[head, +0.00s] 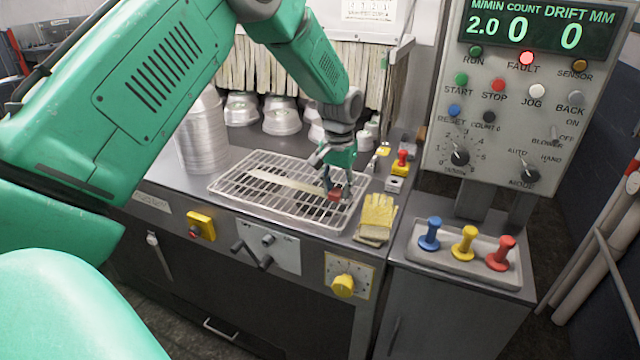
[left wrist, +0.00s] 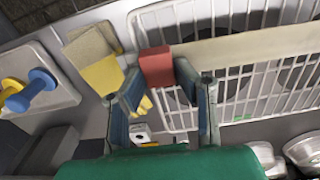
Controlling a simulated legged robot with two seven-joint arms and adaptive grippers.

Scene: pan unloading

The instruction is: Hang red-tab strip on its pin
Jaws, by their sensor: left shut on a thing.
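The pale strip (head: 285,181) lies along the white wire rack, with its red tab (head: 335,195) at the right end. My left gripper (head: 337,184) points down at the rack and is shut on the red tab. In the left wrist view the red tab (left wrist: 157,66) sits at the fingertips of the gripper (left wrist: 158,80), and the strip (left wrist: 255,46) runs off to the right over the rack. A blue pin (head: 430,235), a yellow pin (head: 464,243) and a red pin (head: 500,254) stand upright on a grey tray (head: 410,248). My right gripper is out of view.
The wire rack (head: 225,187) lies on the metal counter. Yellow gloves (head: 376,216) lie between rack and pin tray. A red-topped yellow device (head: 401,163) stands behind them. The control panel (head: 440,120) rises behind the pin tray. Stacked pans (head: 200,145) stand at left.

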